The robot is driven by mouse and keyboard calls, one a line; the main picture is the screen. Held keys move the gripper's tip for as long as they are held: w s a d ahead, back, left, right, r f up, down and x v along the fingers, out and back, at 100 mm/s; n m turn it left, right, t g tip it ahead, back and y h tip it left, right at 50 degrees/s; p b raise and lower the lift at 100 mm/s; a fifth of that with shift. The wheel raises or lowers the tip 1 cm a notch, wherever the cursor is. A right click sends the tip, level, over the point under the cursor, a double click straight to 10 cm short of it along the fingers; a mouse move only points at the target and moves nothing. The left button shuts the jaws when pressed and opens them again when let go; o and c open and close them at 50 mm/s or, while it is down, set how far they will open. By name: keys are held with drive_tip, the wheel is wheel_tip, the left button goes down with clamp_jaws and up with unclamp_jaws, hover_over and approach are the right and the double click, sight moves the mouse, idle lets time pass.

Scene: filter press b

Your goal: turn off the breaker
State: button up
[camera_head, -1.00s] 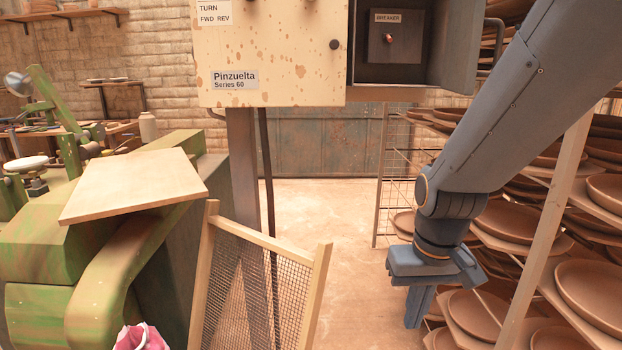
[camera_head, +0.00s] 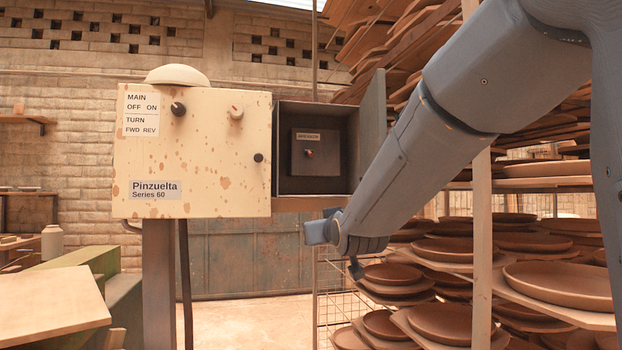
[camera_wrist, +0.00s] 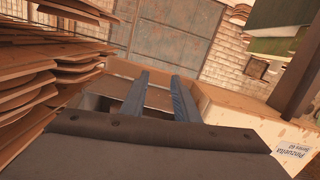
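The breaker (camera_head: 309,153) is a small dark labelled panel with a reddish toggle at its centre. It sits inside an open grey compartment (camera_head: 283,122) at the right of the cream Pinzuelta control box (camera_head: 215,190). Which way the toggle points is too small to tell. My gripper (camera_head: 318,232) is just below and in front of this compartment in the head view, apart from the toggle. In the wrist view, the two blue-grey fingers (camera_wrist: 160,90) are spread with nothing between them. The control box (camera_wrist: 235,115) shows upside down there; the toggle is not visible.
The compartment's grey door (camera_head: 372,125) stands open on its right side, close to my arm. Racks with brown plates (camera_head: 560,285) fill the right. A wooden board (camera_head: 50,305) lies at lower left. Two knobs (camera_head: 178,109) (camera_head: 236,112) are on the cream box front.

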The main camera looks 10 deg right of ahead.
sight(312, 156)
wheel_tip(312, 156, up, 15)
drive_tip(key=t+b, duration=0.2)
drive_tip(key=t, duration=0.4)
drive_tip(key=shift+n, duration=0.4)
drive_tip(key=p+x, duration=0.2)
drive_tip(key=x, duration=0.6)
drive_tip(key=shift+w+a+r, duration=0.1)
drive_tip(key=shift+w, duration=0.2)
clamp_jaws()
